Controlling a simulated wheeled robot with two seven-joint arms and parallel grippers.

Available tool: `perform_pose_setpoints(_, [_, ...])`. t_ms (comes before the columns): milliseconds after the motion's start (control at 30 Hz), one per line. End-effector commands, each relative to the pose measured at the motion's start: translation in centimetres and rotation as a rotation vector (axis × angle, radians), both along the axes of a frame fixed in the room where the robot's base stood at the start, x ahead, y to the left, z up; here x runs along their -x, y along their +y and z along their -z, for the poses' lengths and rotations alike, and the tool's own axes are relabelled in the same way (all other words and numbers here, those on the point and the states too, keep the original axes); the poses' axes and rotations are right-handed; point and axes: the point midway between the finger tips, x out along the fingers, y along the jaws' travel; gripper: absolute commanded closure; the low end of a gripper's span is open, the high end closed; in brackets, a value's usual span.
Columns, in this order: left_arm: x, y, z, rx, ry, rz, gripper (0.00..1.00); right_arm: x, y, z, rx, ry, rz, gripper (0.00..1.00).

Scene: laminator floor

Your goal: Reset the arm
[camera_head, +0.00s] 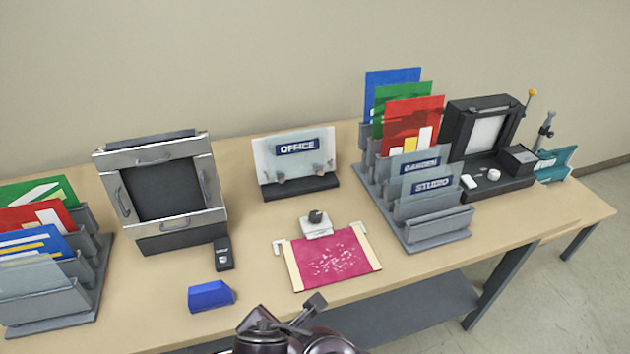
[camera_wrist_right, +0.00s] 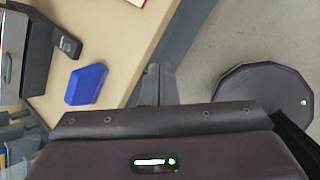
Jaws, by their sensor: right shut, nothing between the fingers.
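My right gripper (camera_head: 314,304) shows at the bottom middle of the head view, with dark parts of my arm beside it. It is in front of the table's near edge, below the pink mat (camera_head: 332,262) and to the right of the blue block (camera_head: 211,296). In the right wrist view its fingers (camera_wrist_right: 151,78) are shut and empty, apart from the blue block (camera_wrist_right: 86,84). My left gripper is not in view.
The wooden table (camera_head: 255,230) holds a grey framed machine (camera_head: 160,235), an OFFICE sign stand (camera_head: 300,188), file racks at left (camera_head: 60,320) and right (camera_head: 440,225), and a black device (camera_head: 495,185). A small black object (camera_head: 224,252) stands near the block.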

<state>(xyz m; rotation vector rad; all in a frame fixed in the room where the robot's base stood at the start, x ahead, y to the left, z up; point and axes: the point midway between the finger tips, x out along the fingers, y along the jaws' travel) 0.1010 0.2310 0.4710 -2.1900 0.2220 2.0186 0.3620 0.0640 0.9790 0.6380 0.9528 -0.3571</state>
Motion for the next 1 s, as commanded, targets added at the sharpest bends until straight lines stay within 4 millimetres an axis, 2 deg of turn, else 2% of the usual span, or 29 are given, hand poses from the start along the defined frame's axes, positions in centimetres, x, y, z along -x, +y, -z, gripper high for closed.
perform_pose_setpoints(33, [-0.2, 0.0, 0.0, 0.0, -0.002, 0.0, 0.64, 0.5, -0.5, -0.3, -0.142, 0.069, 0.149, 1.0])
perform_pose_setpoints(167, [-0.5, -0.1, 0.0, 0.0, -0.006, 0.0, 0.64, 0.1, -3.5, -0.9, -0.462, 0.204, 0.586, 1.0])
perform_pose_setpoints(300, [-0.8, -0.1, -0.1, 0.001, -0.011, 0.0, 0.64, -0.2, -8.9, -0.3, -0.7, 0.283, 1.053, 1.0])
perform_pose_setpoints(400, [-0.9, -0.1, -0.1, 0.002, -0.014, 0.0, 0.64, 0.0, -12.5, 0.4, -0.796, 0.293, 1.305, 1.0])
perform_pose_setpoints(600, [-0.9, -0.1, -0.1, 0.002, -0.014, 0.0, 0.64, 1.3, -18.8, 1.6, -0.905, 0.26, 1.681, 1.0])
perform_pose_setpoints(867, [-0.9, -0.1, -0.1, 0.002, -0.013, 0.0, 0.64, 3.9, -26.0, 2.6, -0.981, 0.148, 2.056, 1.0])
perform_pose_setpoints(1000, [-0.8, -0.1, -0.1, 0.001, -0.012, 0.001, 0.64, 2.9, -25.8, 6.3, -0.967, 0.156, 2.066, 1.0])
